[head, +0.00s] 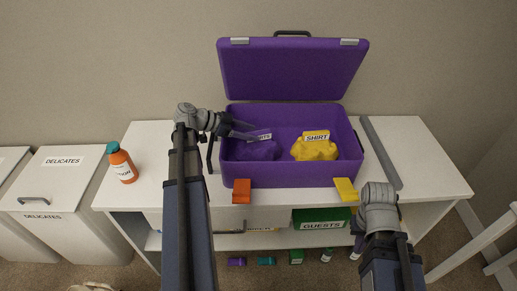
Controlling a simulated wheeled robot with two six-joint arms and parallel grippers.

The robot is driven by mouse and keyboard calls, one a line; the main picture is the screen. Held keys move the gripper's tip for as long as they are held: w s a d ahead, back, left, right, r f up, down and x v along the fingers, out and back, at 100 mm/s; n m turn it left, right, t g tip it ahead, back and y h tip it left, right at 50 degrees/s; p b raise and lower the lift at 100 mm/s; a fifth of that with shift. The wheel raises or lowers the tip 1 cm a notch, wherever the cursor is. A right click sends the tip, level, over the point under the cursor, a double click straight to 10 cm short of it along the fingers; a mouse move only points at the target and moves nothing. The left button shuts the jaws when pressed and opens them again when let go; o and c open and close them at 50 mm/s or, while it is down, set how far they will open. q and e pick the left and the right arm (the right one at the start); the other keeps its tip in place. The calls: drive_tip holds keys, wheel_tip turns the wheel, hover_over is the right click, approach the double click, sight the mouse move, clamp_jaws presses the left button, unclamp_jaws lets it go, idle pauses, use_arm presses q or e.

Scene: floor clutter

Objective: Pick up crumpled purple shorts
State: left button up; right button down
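The crumpled purple shorts (254,151) lie in the left part of an open purple suitcase (292,178) on the white table. A white label, partly covered and ending in "RTS", sits at their back edge. My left gripper (246,131) reaches over the suitcase's left wall, with grey finger parts beside the label, at the back of the shorts. I cannot tell whether it touches the cloth or how far its fingers are apart. My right gripper (362,220) is low at the table's front edge, right of the suitcase, away from the shorts. Its fingers are mostly hidden.
A yellow shirt (315,150) labelled "SHIRT" lies right of the shorts. The raised lid (293,70) stands behind. An orange bottle (122,163) stands at the table's left, and a grey bar (381,152) lies right of the suitcase. A green "GUESTS" box (321,218) is below.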

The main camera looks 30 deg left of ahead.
use_arm(q)
clamp_jaws()
idle(1.2)
